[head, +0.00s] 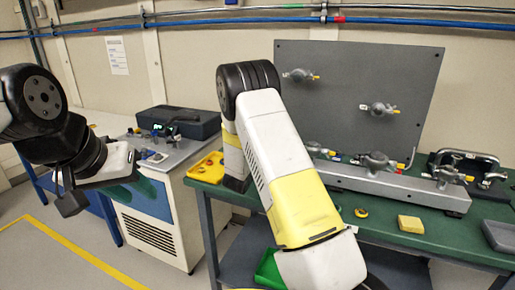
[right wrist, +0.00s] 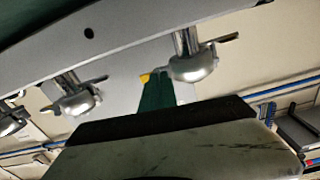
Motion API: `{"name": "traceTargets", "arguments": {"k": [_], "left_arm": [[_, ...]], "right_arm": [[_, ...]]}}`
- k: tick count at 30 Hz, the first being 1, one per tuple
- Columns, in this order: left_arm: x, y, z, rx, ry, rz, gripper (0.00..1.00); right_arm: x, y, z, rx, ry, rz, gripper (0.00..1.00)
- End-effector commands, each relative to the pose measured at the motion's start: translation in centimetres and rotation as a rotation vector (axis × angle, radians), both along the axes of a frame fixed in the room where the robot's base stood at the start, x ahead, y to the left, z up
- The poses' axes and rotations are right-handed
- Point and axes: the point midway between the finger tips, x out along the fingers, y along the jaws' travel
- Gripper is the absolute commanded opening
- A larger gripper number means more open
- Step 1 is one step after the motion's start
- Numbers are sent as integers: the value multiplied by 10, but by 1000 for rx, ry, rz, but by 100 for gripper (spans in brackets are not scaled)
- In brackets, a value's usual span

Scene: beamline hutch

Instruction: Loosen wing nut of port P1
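Several grey metal ports with small yellow-tipped wing nuts show in the head view: two on the upright grey panel (head: 350,75), one of them the upper-left port (head: 298,75), and others along the silver rail (head: 400,183). No P1 label is readable. In the right wrist view, the green fingers of my right gripper (right wrist: 155,90) are close to a yellow wing nut tip (right wrist: 145,77) beside the nearest port (right wrist: 192,66); contact is unclear. The right gripper is out of the head view. My left gripper (head: 145,192) hangs at the left, away from the ports; its opening is unclear.
A black-handled metal piece (head: 465,160) stands at the right. My right arm hides the bench's middle. A white cabinet (head: 160,230) stands at the left.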

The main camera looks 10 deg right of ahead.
Motion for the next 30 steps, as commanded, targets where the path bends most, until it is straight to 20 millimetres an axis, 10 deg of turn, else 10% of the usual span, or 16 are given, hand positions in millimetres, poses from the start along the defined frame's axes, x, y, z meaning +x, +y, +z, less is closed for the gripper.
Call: {"name": "traceTargets", "arguments": {"k": [8,12,30], "left_arm": [[0,0,0,0,0,0,36],[0,0,0,0,0,0,36],[0,0,0,0,0,0,36]], "right_arm": [[1,0,1,0,-2,1,0],[1,0,1,0,-2,1,25],[1,-1,2,247,-171,1,25]]}}
